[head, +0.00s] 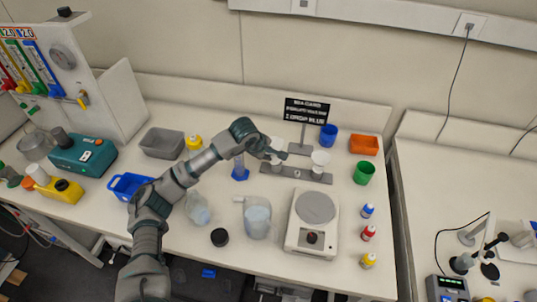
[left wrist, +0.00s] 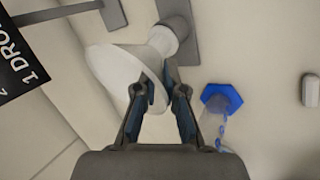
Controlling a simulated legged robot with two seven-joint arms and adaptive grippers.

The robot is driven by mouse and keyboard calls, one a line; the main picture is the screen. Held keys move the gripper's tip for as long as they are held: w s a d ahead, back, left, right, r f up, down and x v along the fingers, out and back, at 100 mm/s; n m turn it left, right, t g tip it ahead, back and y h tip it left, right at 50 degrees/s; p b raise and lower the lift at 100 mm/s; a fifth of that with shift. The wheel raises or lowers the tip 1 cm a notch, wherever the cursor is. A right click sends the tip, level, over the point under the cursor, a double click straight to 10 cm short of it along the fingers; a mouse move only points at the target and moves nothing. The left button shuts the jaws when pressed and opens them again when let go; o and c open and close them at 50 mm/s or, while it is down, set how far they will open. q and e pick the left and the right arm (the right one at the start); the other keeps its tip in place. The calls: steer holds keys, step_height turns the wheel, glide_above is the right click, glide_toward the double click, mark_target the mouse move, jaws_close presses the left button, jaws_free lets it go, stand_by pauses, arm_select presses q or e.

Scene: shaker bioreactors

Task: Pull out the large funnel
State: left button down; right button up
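The large white funnel (left wrist: 125,72) fills the upper left of the left wrist view, its wide rim toward my fingers and its narrow end toward the grey stand. In the head view the white funnel (head: 276,142) is partly hidden behind my left gripper (head: 272,154). My left gripper also shows in the left wrist view (left wrist: 160,88), its fingertips on either side of the near part of the rim. The fingers are apart, but whether they press on the wall is unclear. My right gripper is not in view.
A smaller white vessel (head: 320,157) stands on the grey stand (head: 297,173) to the right, before a black sign (head: 306,111). A balance (head: 313,222) and a clear jug (head: 257,217) are nearer. A blue hexagonal base (head: 240,175) is left of the stand.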

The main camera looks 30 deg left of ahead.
arm_select(q)
steer(key=shift+d, duration=0.3)
steer(key=shift+d+r, duration=0.4)
steer(key=shift+d, duration=0.45)
steer(key=shift+a+r+p, duration=0.3)
steer(key=shift+a+p, duration=0.1)
steer(key=shift+a, duration=0.1)
steer(key=shift+d+r, duration=0.25)
steer(key=shift+d, duration=0.25)
steer(key=shift+r, duration=0.15)
steer(key=shift+r+p, duration=0.25)
steer(key=shift+p, duration=0.1)
steer(key=shift+a, duration=0.1)
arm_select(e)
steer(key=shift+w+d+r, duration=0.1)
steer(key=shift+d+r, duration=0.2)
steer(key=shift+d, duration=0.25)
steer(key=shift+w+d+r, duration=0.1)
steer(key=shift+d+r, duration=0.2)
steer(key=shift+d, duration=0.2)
